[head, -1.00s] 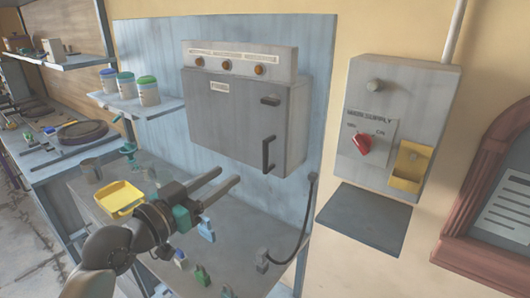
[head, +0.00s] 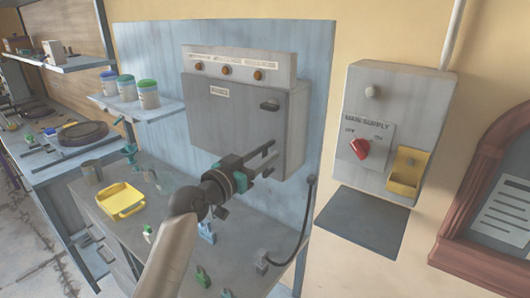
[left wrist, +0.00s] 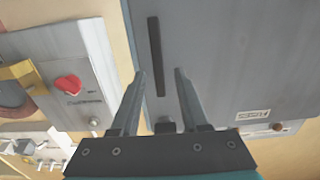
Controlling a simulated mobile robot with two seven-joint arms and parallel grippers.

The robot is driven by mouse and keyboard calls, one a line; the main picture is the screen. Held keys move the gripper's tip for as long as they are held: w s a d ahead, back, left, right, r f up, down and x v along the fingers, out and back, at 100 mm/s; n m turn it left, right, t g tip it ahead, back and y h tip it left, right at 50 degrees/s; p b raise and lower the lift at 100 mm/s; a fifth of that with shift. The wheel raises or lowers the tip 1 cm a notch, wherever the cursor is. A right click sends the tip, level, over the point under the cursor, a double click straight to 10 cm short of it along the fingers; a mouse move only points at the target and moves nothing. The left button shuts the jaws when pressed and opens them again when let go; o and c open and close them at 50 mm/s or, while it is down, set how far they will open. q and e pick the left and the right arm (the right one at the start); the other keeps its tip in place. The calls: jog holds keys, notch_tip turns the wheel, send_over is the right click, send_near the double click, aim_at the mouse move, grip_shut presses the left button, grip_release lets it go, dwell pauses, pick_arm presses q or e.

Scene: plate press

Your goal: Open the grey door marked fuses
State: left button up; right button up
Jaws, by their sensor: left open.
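The grey door (head: 225,125) is shut on the front of the wall cabinet, with a small pale label (head: 219,91) near its top. The label also shows in the left wrist view (left wrist: 253,115). My left gripper (head: 272,158) is open at the door's lower right, in front of the handle, and mostly hides it in the head view. In the left wrist view the dark bar handle (left wrist: 154,45) lies in line with the gap between the two open fingers (left wrist: 159,72). I cannot tell whether they touch it. My right gripper is not in view.
A dark latch knob (head: 270,105) sticks out above the handle. To the right is the main supply box (head: 375,100) with a red switch (head: 360,149) and yellow holder (head: 407,172). Below is a bench with a yellow tray (head: 121,213), clips and a black cable (head: 304,225).

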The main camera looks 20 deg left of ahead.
pick_arm(q)
jog(key=shift+w+d, duration=0.25)
jog(key=shift+w, duration=0.35)
grip_shut()
dwell(1.2)
